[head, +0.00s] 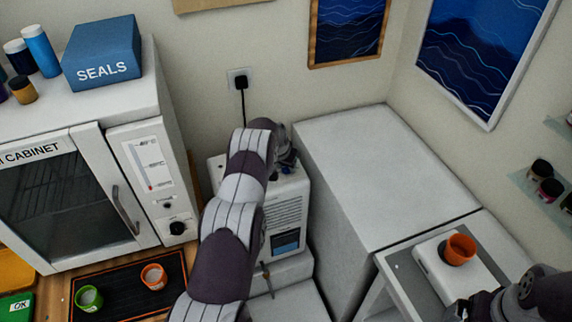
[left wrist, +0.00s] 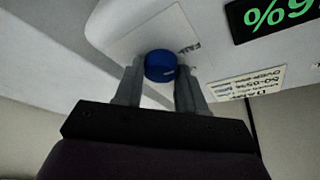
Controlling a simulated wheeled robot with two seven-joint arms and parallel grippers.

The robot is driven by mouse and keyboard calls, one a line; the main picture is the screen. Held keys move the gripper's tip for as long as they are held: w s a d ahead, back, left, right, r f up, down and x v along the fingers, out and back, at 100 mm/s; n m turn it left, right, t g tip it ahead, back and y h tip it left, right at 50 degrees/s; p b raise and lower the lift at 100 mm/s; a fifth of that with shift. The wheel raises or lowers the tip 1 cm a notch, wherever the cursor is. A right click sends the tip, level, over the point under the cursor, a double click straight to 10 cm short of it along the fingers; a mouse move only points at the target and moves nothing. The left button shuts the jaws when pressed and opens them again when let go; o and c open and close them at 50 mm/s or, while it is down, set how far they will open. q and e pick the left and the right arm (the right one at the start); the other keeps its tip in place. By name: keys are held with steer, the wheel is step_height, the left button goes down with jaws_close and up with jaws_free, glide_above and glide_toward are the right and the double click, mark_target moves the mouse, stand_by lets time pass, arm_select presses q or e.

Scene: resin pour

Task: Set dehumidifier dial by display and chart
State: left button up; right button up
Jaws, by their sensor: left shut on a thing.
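The white dehumidifier (head: 287,205) stands against the back wall, partly hidden behind my left arm. My left gripper (head: 286,158) is at its top. In the left wrist view the fingers of my left gripper (left wrist: 160,75) are shut around the blue dial (left wrist: 160,66), one on each side. The dial sits on a pale plate with small print. The black display (left wrist: 276,17) shows green characters upside down, a percent sign and a digit, cut off by the frame edge. The printed chart (left wrist: 246,83) lies beside it; its small text is hard to read.
A cabinet (head: 183,195) with a glass door stands at left, a blue SEALS box (head: 103,50) on top. Cups stand on a black mat (head: 122,294). At right, an orange cup (head: 460,249) sits on a white device. My right arm (head: 540,290) is at bottom right.

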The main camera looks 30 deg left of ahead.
arm_select(q)
steer(key=shift+f+b, duration=0.2)
steer(key=shift+b, duration=0.35)
steer(key=m+b, duration=0.2)
steer(key=b, duration=0.2)
steer(key=m+h+b, duration=0.1)
steer(key=m+b, duration=0.1)
steer(key=b, duration=0.2)
steer(key=shift+a+f+h, duration=0.15)
steer(key=shift+h, duration=0.15)
steer(key=shift+r+m+b, duration=0.2)
steer(key=shift+m+b, duration=0.2)
steer(key=shift+b, duration=0.05)
steer(key=shift+r+m+h, duration=0.25)
steer(key=shift+m+h, duration=0.05)
steer(key=m+p, duration=0.1)
steer(key=p, duration=0.3)
steer(key=shift+r+g, duration=0.3)
steer(key=shift+g, duration=0.1)
steer(key=shift+f+m+h+p, duration=0.3)
steer(key=shift+m+p, duration=0.2)
steer(key=shift+p, duration=0.3)
steer(key=o, duration=1)
